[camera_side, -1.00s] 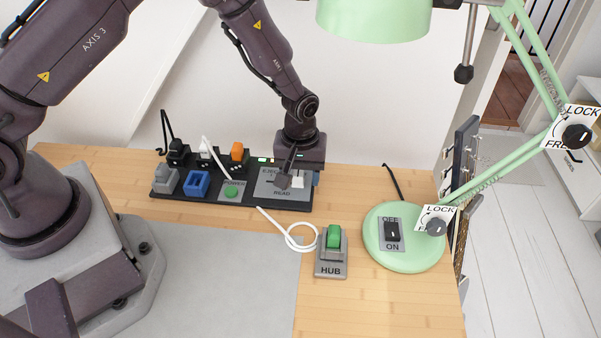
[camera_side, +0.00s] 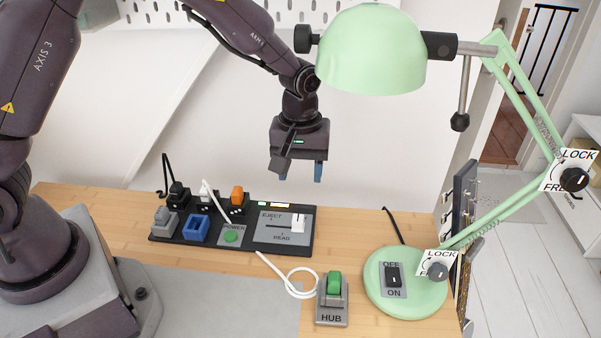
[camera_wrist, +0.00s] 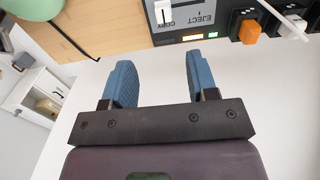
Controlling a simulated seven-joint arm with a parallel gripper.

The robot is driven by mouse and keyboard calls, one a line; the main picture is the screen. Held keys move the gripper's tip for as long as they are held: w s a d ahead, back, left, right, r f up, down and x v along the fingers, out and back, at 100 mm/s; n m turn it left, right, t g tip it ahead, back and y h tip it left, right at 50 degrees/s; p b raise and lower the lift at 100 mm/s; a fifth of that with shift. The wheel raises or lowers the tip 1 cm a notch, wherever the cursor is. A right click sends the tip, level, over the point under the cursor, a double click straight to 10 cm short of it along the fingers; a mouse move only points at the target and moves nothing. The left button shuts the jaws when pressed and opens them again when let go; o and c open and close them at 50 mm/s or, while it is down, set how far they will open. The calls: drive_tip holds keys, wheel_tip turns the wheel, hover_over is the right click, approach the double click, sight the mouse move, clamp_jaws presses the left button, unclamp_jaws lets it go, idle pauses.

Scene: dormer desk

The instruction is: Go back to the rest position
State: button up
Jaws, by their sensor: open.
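My gripper (camera_side: 300,172) hangs in the air above the back of the desk, behind and over the black control panel (camera_side: 160,238). Its two blue fingers also show in the wrist view (camera_wrist: 160,82), spread apart with nothing between them. The white slider (camera_side: 298,223) on the panel's EJECT/READ plate (camera_side: 268,228) is clear of my gripper. The slider also shows near the top of the wrist view (camera_wrist: 163,13).
A green lamp (camera_side: 372,55) stands on the right; its shade is right of my wrist. Its base (camera_side: 405,299) has an OFF/ON switch. The hub (camera_side: 332,302) with a green plug and white cable sits at the front. The desk (camera_side: 350,222) behind the hub is mostly bare.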

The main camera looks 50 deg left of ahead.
drive_tip(key=s+a+r+m+t, duration=0.2)
drive_tip(key=s+r+m, duration=0.2)
drive_tip(key=s+r, duration=0.6)
drive_tip(key=s+a+r+m+t, duration=0.3)
drive_tip(key=s+r+m, duration=0.2)
drive_tip(key=s+r, duration=0.5)
drive_tip(key=shift+s+a+r+t, duration=0.2)
drive_tip(key=shift+s+a+t, duration=0.1)
drive_tip(key=shift+s, duration=0.55)
